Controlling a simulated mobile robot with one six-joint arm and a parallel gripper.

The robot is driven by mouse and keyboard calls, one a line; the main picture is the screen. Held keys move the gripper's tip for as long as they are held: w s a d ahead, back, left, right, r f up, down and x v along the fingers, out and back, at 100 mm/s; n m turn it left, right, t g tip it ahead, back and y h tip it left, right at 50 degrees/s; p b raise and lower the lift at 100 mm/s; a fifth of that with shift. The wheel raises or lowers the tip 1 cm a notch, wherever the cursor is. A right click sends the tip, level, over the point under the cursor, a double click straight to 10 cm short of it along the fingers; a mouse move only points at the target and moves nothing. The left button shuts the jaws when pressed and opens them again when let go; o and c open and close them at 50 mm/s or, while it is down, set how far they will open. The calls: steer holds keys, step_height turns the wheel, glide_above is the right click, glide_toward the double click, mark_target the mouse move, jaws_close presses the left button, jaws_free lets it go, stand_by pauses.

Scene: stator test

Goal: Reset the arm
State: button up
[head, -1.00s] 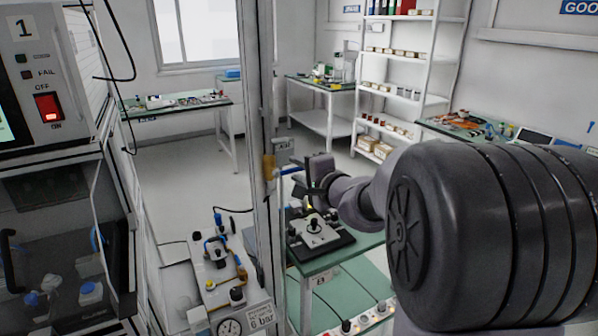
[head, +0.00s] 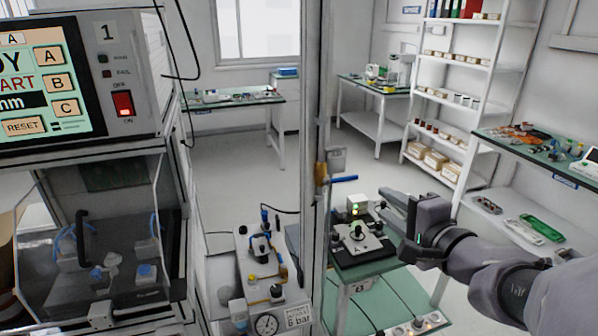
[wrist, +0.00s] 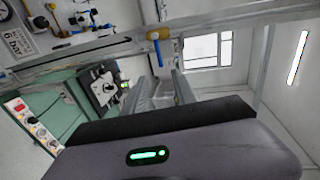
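My arm reaches in from the lower right of the head view, its gripper (head: 397,203) pointing left in mid-air. The gripper appears beside and above the black-and-white joystick panel (head: 358,240) on the green bench (head: 392,277). In the wrist view my gripper (wrist: 162,80) shows two grey fingers well apart with nothing held between them. The joystick panel also shows in the wrist view (wrist: 104,88), to the left of the fingers.
A grey post (head: 315,120) with a yellow-and-blue lever (head: 322,174) stands left of my gripper. A test machine (head: 95,70) with a lit red switch fills the left side. A pressure-gauge station (head: 262,270) is lower middle. White shelves (head: 455,85) stand behind; open floor lies between.

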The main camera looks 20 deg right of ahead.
steer(key=shift+s, duration=0.35)
steer(key=s+a+f+n+g+y, duration=0.2)
steer(key=s+a+n+g+y, duration=0.15)
steer(key=a, duration=0.65)
steer(key=s+a+f+n+g+y, duration=0.25)
steer(key=a+n, duration=0.25)
steer(key=a, duration=0.6)
steer(key=s+a+f+n+g+h, duration=0.1)
steer(key=s+f+n+g+h, duration=0.3)
steer(key=s, duration=0.5)
steer(key=shift+s+f+n, duration=0.2)
steer(key=shift+s+n, duration=0.2)
steer(key=shift+n, duration=0.05)
